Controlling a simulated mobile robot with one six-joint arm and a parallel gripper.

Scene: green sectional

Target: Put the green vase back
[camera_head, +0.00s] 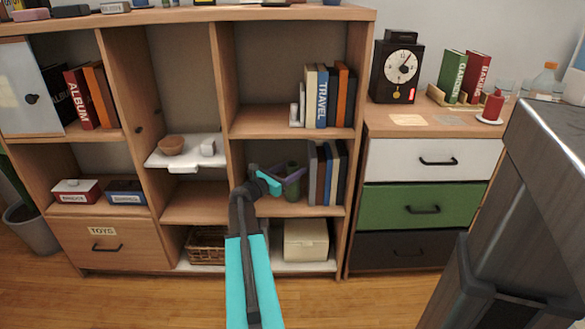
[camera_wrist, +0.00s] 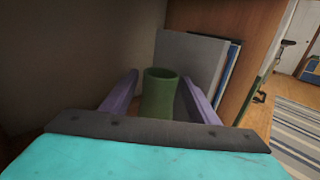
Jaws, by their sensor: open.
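The green vase (camera_head: 292,183) stands upright on the middle shelf of the shelving unit, left of a row of books. In the wrist view the green vase (camera_wrist: 159,95) is between the two purple fingers, with gaps on both sides. My gripper (camera_head: 282,181) is open in the head view, reaching into that compartment around the vase. In the wrist view my gripper (camera_wrist: 158,98) does not appear to touch it. The vase's lower part is hidden behind the gripper's dark bar in the wrist view.
Grey and dark books (camera_head: 326,173) stand close to the right of the vase, beside the compartment's wall. The wooden shelving unit (camera_head: 360,100) has a white pull-out tray (camera_head: 184,165) with a bowl at left. A cream box (camera_head: 306,241) is below. A drawer cabinet (camera_head: 425,160) stands right.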

